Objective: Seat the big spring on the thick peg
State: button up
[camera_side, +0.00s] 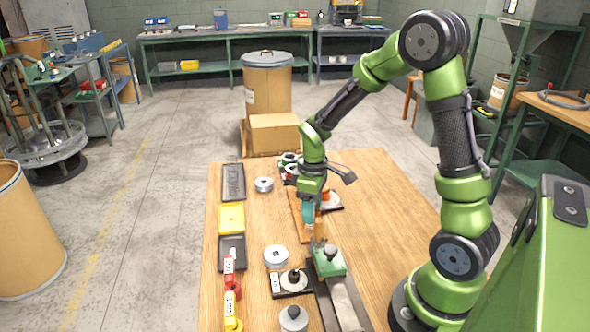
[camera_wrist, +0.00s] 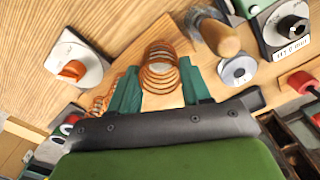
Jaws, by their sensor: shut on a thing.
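My gripper (camera_wrist: 160,68) is shut on a large copper-coloured coil spring (camera_wrist: 158,62), with a teal finger on each side. In the side view my gripper (camera_side: 309,222) points down over the wooden table, just behind the green block (camera_side: 329,262); the spring is hard to make out there. A black peg (camera_wrist: 291,27) stands on a grey disc on a dark labelled plate, apart from the spring. An orange-topped peg (camera_wrist: 75,70) stands on another grey disc. I cannot tell for sure which is the thick peg. A smaller copper coil (camera_wrist: 100,104) is partly hidden beside the left finger.
A wooden handle (camera_wrist: 219,37) is close to the right of the held spring. Black and yellow trays (camera_side: 231,217) line the table's left edge, with red and yellow items (camera_side: 231,280) in front.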

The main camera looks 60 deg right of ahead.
jog(key=shift+f, duration=0.6)
dwell(0.3)
jog(key=o, duration=1.2)
jog(key=shift+r, duration=5.65)
